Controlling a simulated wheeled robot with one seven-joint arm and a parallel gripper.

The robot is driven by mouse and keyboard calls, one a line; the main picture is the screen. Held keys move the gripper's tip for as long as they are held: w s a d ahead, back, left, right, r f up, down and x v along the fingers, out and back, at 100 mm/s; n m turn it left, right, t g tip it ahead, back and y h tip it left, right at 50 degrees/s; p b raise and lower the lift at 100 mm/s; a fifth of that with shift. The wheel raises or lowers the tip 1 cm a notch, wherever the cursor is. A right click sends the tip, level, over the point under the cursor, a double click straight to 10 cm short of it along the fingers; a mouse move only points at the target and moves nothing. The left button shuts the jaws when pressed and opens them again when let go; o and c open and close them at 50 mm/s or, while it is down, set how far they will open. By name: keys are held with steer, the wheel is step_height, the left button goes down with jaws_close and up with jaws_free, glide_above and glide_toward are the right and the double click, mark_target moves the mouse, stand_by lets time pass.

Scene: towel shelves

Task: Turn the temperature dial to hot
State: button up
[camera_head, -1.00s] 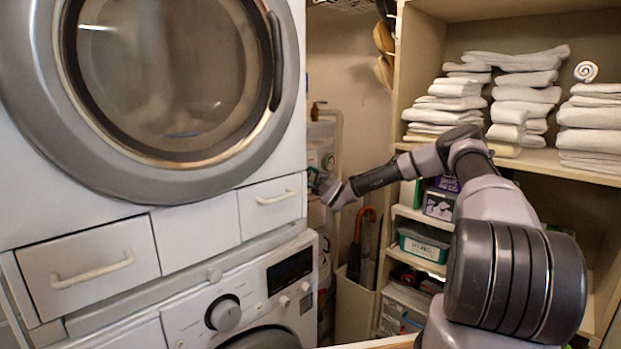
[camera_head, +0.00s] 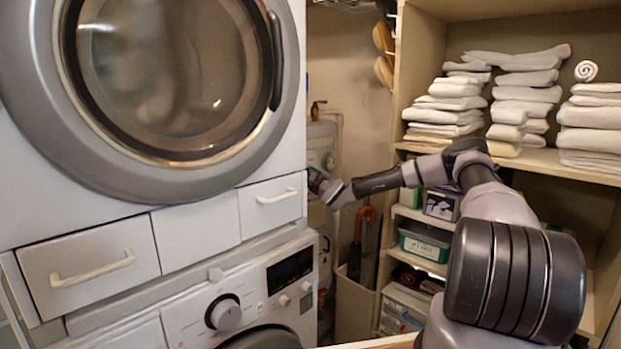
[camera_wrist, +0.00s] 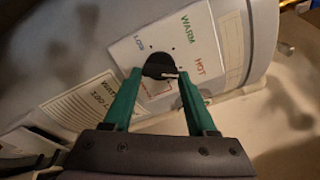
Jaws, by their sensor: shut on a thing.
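The temperature dial (camera_wrist: 158,63) is a black round knob on a white panel (camera_wrist: 205,28) in the wrist view. Around it are a blue label that looks like LOW, a green WARM and a red HOT. A thin pale mark by the knob's lower right lies toward the HOT side; I cannot tell the exact setting. My gripper (camera_wrist: 159,72) has its green fingers shut on the dial, one on either side, covering part of it. In the head view my gripper (camera_head: 316,180) is at the grey-white tank (camera_head: 321,137) behind the machines; the dial is hidden there.
The stacked dryer (camera_head: 290,110) and washer (camera_head: 180,327) stand close on the left of the gripper. A wooden shelf (camera_head: 425,45) with folded towels is on the right. An umbrella (camera_head: 357,235) and bin (camera_head: 352,310) are below the forearm.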

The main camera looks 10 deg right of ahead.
steer(key=o, duration=1.4)
steer(key=shift+c, duration=0.2)
steer(key=shift+s, duration=0.1)
steer(key=v, duration=1)
steer(key=shift+s, duration=0.3)
steer(key=shift+d, duration=0.1)
